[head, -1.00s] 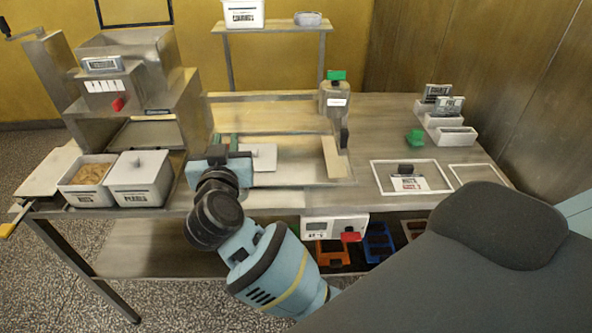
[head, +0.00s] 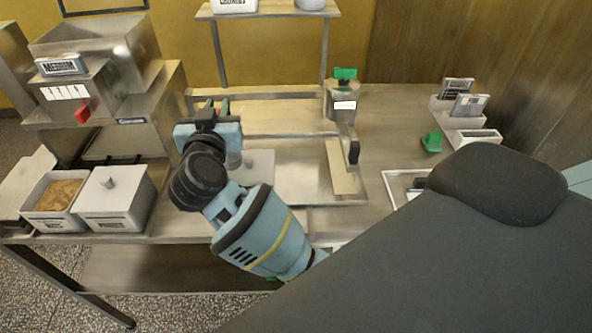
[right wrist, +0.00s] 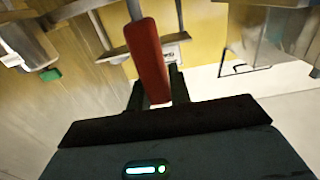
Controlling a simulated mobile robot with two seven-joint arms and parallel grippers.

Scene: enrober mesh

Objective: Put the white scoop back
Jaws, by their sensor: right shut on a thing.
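My right gripper (head: 212,112) is above the left part of the steel worktop in the head view. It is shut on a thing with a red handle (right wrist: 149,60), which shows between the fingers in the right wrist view. A thin grey shaft (right wrist: 134,8) runs on from the handle and leaves the picture, so its far end is hidden. I cannot tell from these frames whether this is the white scoop, and no other scoop can be made out. My left gripper is out of view.
A knobbed white plate (head: 258,168) lies by my arm. A steel canister (head: 345,103), green block (head: 431,142) and white holders (head: 471,128) stand right.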

